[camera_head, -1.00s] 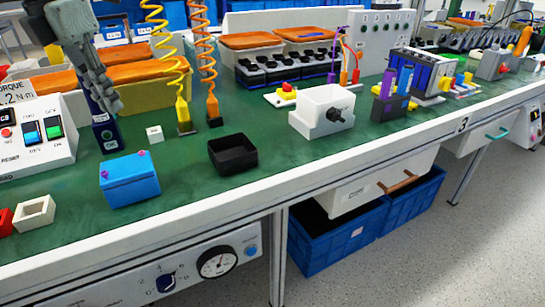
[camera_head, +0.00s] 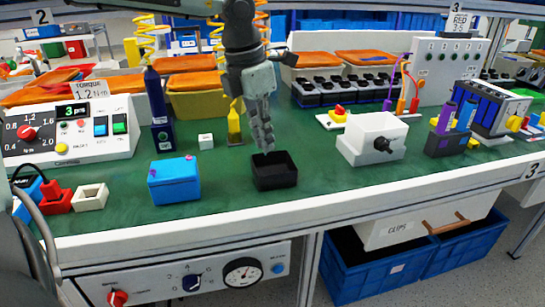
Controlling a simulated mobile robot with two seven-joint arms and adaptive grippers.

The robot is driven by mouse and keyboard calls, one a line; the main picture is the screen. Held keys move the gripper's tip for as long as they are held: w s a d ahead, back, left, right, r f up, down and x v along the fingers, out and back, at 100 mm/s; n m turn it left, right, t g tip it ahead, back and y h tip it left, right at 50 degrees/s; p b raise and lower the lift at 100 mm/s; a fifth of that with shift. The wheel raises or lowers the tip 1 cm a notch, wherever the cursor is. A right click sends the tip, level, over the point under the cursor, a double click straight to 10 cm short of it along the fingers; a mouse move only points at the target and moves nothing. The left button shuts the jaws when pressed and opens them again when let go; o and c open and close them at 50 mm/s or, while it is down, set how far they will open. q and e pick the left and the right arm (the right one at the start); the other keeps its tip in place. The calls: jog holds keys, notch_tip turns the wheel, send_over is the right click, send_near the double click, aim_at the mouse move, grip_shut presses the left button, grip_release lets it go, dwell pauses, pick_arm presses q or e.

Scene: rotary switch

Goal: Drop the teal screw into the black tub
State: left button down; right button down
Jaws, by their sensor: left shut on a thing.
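The black tub (camera_head: 275,180) is a small open square box on the green worktop, right of a blue box. My left gripper (camera_head: 266,148) reaches down from the top of the head view, with its fingertips over the back part of the tub. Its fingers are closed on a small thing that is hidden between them. I take it for the teal screw, though no teal shows clearly. The tub's inside looks dark, and its back edge is partly covered by the fingers. My right gripper is not in view.
The blue box (camera_head: 174,184) stands left of the tub, and a white bin (camera_head: 371,141) with a black knob stands right. A yellow tool (camera_head: 234,127) and a white cube (camera_head: 206,141) are behind. The worktop's front edge (camera_head: 300,204) is close.

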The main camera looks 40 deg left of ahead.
pick_arm(q)
jog(key=shift+w+d+f, duration=0.4)
jog(key=shift+d+f, duration=0.15)
jog(key=shift+d, duration=0.15)
notch_tip(320, 180, down, 3)
jog(key=shift+f, duration=0.4)
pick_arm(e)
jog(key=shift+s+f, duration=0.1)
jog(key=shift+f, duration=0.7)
pick_arm(q)
jog(key=shift+f, duration=0.1)
jog(key=shift+f, duration=0.15)
jog(key=c, duration=1.7)
grip_release()
jog(key=shift+o, duration=0.4)
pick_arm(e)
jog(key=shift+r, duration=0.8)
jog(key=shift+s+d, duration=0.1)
